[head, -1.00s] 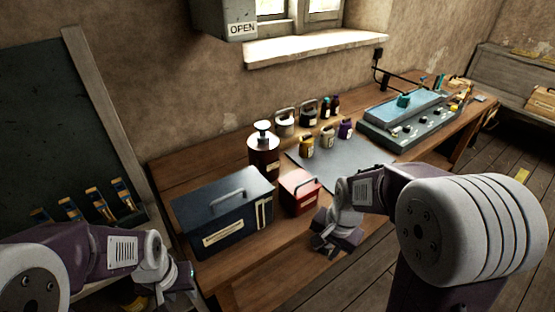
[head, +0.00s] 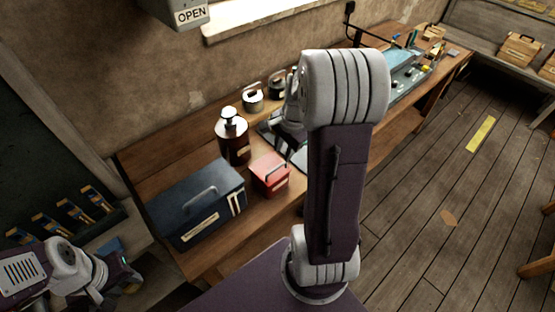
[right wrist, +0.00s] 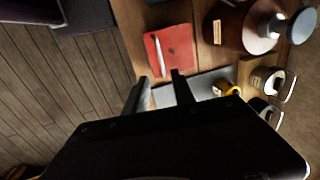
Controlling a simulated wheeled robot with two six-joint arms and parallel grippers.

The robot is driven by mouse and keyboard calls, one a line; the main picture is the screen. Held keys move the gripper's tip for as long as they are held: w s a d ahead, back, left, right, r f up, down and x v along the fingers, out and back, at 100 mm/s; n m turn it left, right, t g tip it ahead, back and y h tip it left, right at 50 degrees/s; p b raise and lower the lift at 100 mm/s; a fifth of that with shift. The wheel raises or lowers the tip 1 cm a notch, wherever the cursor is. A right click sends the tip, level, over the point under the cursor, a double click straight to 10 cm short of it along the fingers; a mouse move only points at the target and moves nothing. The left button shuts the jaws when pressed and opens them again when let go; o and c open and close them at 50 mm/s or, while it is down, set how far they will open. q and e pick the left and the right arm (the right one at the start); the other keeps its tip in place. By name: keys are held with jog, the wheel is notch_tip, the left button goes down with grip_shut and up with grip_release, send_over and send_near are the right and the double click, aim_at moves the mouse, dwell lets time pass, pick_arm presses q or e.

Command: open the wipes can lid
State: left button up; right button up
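I cannot tell for sure which container is the wipes can. A large brown can (head: 235,150) with a pale top and round knob stands on the bench, and it shows at the upper right in the right wrist view (right wrist: 230,27). A small yellow can (right wrist: 229,89) stands on the mat and is hidden by my arm in the head view. My right gripper (right wrist: 158,82) is open and empty above the bench, near the red box (right wrist: 172,52) and the mat. My left gripper (head: 128,278) is at the lower left, away from the cans; its fingers are unclear.
A dark blue box (head: 197,207) with a handle stands left of the red box. A pale can (head: 253,101) and a dark can (head: 277,89) stand at the back near the wall. The grey mat (right wrist: 213,82) has bare room. Wooden floor lies right of the bench.

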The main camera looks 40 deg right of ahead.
aim_at(279, 166)
jog(key=x, duration=0.9)
jog(key=shift+w+d, duration=0.1)
grip_shut()
dwell(1.0)
